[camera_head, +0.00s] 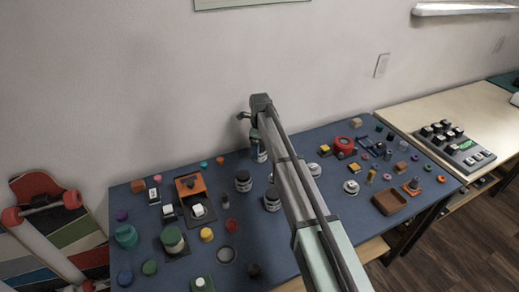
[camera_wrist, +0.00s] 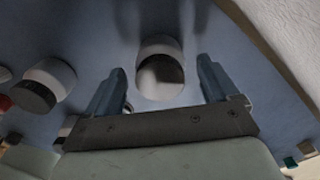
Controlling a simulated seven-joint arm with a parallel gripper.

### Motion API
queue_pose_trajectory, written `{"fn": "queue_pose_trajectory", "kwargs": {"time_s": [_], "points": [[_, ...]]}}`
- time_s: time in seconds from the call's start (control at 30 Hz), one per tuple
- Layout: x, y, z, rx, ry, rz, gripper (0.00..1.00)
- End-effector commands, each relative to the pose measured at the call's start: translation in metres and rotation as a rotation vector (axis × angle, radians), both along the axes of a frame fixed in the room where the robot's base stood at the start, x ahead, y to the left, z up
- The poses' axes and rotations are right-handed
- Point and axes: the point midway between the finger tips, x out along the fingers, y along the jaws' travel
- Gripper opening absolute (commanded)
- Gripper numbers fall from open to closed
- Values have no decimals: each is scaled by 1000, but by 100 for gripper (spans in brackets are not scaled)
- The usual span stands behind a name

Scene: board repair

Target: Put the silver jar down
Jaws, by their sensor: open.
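The silver jar (camera_wrist: 160,68) shows in the wrist view as a pale cylinder with a grey end face. It is between and slightly beyond the two fingers of my gripper (camera_wrist: 162,67), with a visible gap on each side. The fingers are apart and hold nothing. In the head view my gripper (camera_head: 250,128) is at the back of the blue table, just above a pale jar (camera_head: 261,156) that appears to be the same one. The jar appears to stand on the table; its base is partly hidden.
Another jar with a dark lid (camera_wrist: 38,96) is left in the wrist view. Dark-lidded jars (camera_head: 243,181) and (camera_head: 272,201) stand in front on the blue table (camera_head: 300,270). A red round object (camera_head: 343,145) and a brown tray (camera_head: 390,201) are right. The wall is close behind.

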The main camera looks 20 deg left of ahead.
Motion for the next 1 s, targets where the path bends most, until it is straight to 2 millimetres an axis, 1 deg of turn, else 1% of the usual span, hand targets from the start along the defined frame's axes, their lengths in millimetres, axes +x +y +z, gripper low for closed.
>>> {"fn": "queue_pose_trajectory", "kwargs": {"time_s": [0.03, 0.3, 0.5, 0.7, 1.0], "points": [[0, 0, 9, 1, -1, 0, 88], [1, 0, 59, 1, -2, 0, 88], [1, 0, 90, 1, -1, 0, 88], [1, 0, 105, 0, 0, 0, 88], [1, 0, 109, 0, 0, 0, 88]]}}
